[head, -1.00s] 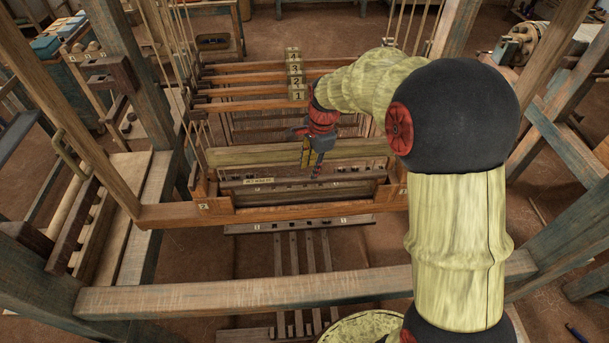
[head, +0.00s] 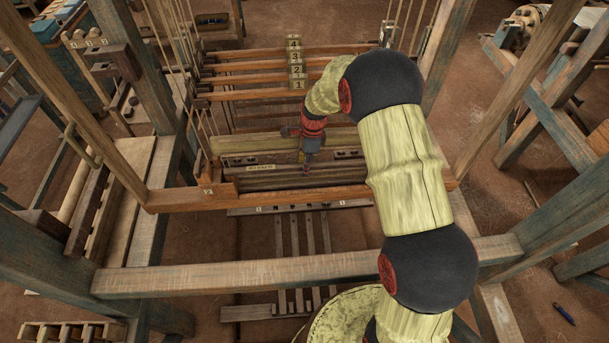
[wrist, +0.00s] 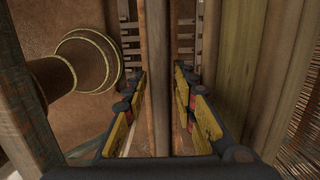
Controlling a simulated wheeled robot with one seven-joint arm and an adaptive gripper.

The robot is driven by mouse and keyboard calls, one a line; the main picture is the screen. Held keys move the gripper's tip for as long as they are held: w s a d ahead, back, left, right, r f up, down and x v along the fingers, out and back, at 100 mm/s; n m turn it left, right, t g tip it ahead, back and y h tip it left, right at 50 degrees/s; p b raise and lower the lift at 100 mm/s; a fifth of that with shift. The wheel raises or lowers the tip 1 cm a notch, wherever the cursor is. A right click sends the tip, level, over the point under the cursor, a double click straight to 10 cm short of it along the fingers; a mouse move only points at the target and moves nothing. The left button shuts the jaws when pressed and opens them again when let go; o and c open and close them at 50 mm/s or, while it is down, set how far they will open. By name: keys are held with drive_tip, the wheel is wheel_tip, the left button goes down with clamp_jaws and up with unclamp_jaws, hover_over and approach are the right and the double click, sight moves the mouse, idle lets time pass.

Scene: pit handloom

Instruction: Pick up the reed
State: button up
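The reed (head: 286,167) appears to be the long, thin brown bar with a small pale label, lying across the loom's front frame in the head view. My arm partly covers it. My gripper (head: 307,170) points down over its middle. In the wrist view, a narrow brown rail, apparently the reed's top (wrist: 157,85), runs lengthwise between the two yellow-and-black fingers of my gripper (wrist: 165,112). The fingers stand apart on either side of it. I cannot tell how deep they reach around it or whether either touches.
A thick pale roller (head: 240,144) lies just behind the reed. Numbered shafts (head: 250,92) stand farther back. A brown batten beam (head: 345,193) and a wide front beam (head: 300,264) cross nearer me. Treadles (head: 300,240) lie below. Upright posts flank the loom.

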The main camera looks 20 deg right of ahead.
drive_tip(key=shift+f, duration=0.7)
drive_tip(key=shift+c, duration=0.7)
clamp_jaws()
drive_tip(key=shift+w+r, duration=0.1)
